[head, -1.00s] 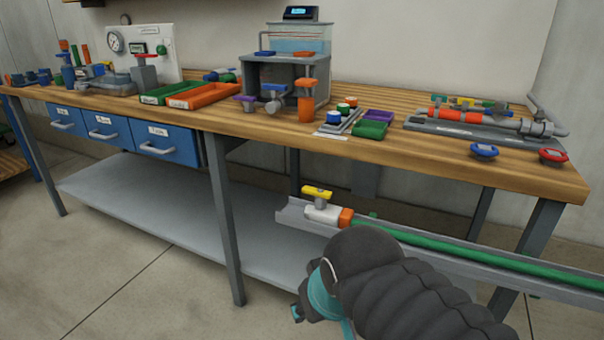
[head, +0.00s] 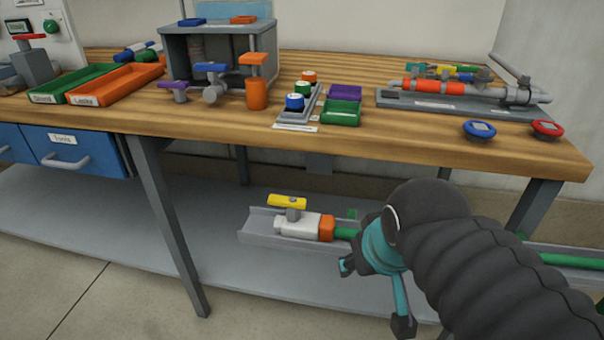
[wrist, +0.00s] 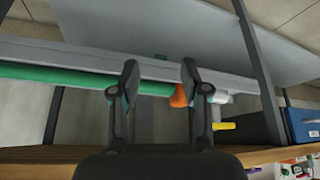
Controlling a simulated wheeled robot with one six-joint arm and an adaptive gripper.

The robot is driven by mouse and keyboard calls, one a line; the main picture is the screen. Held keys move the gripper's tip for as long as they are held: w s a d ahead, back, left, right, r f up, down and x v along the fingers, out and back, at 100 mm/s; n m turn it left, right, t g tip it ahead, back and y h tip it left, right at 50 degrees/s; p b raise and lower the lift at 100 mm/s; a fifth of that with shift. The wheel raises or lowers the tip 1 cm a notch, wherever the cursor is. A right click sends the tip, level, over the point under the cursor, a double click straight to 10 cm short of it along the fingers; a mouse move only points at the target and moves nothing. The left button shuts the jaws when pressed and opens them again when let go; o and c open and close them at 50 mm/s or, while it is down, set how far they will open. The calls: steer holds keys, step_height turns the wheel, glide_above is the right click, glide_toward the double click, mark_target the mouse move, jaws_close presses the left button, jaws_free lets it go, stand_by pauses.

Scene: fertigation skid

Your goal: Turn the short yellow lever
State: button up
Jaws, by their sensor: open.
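The short yellow lever (head: 287,201) sits on top of a white valve (head: 297,226) below the bench edge in the head view. An orange collar (head: 326,229) joins the valve to a green pipe (head: 345,233). My gripper (head: 374,297) is below and right of the valve in the head view, apart from the lever. The wrist view shows my gripper (wrist: 160,68) open and empty, with the yellow lever (wrist: 224,126) to the right of its fingers. The orange collar (wrist: 179,97) lies beside the right finger, which partly hides the valve.
A blue knob (head: 479,129) and a red knob (head: 547,128) are at the bench's front right.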

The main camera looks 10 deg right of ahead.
steer(key=w+a+r+n+g+b, duration=0.2)
steer(key=w+a+r+n, duration=0.35)
steer(key=w+r, duration=0.4)
steer(key=n+g+b, duration=0.3)
steer(key=n, duration=0.5)
glide_toward(274, 197)
step_height(274, 197, down, 8)
steer(key=b, duration=0.3)
steer(key=shift+w+f, duration=0.1)
jaws_close()
